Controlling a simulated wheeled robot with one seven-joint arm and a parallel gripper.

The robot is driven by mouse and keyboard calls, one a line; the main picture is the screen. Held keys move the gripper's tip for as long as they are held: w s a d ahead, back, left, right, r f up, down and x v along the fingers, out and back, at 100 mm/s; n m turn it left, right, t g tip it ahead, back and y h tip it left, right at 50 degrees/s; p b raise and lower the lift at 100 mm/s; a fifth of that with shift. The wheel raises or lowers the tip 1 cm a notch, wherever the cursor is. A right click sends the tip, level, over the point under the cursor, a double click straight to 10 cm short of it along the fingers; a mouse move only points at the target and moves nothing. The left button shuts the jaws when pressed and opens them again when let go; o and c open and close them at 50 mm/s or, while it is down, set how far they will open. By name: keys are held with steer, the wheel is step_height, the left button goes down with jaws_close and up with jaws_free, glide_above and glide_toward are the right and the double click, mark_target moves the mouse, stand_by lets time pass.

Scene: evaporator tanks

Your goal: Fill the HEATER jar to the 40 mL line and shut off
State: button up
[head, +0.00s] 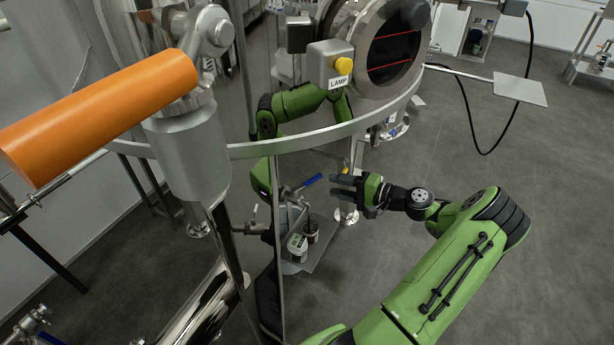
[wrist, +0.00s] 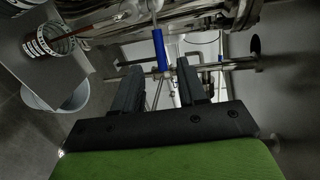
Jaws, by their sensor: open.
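My gripper (head: 338,187) is open and empty, its fingers pointing left toward a blue valve handle (head: 313,180). In the wrist view the blue handle (wrist: 160,49) hangs ahead of and roughly between the fingertips (wrist: 158,76), and a small gap seems to remain; contact cannot be made out. Below the valve in the head view stand a pale-labelled jar (head: 297,249) and a darker jar (head: 311,234) on a small shelf. One jar with a printed scale (wrist: 50,42) shows at upper left in the wrist view. I cannot read which is HEATER, or its level.
A polished tank column (head: 265,285) stands left of the jars and mirrors my arm. A steel ring rail (head: 300,137) passes above my gripper. A large orange handle (head: 100,110) is at left. A LAMP switch box (head: 330,65) is above. Floor at right is open.

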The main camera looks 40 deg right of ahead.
mark_target(308, 183)
steer(key=x, duration=1)
steer(key=shift+f, duration=0.1)
jaws_close()
steer(key=shift+w, duration=0.1)
